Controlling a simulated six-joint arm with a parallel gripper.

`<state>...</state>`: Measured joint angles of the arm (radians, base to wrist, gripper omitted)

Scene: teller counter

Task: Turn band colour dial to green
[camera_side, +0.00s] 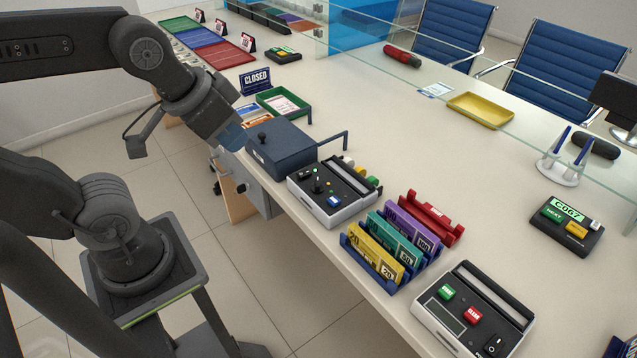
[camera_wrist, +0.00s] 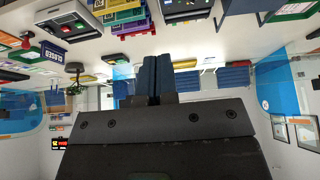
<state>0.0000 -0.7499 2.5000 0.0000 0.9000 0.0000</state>
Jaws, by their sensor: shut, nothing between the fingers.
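The banding machine (camera_side: 332,203) is a white and dark box at the middle of the counter in the side view. A small black knob (camera_side: 317,186), which looks like the dial, stands on its dark top, with small coloured marks around it. Its pointing direction is too small to tell. White, yellow and green band rolls (camera_side: 361,172) sit along its back. My gripper (camera_side: 233,139) is up and to the left of the machine, near the dark blue box, apart from the dial. In the wrist view its two blue fingers (camera_wrist: 157,76) are together and empty.
A dark blue box (camera_side: 282,146) with a handle rail stands between my gripper and the machine. A banknote rack (camera_side: 390,245) and a counter with green and red buttons (camera_side: 470,308) are on the right. A green tray (camera_side: 283,103) and CLOSED sign (camera_side: 256,80) are behind.

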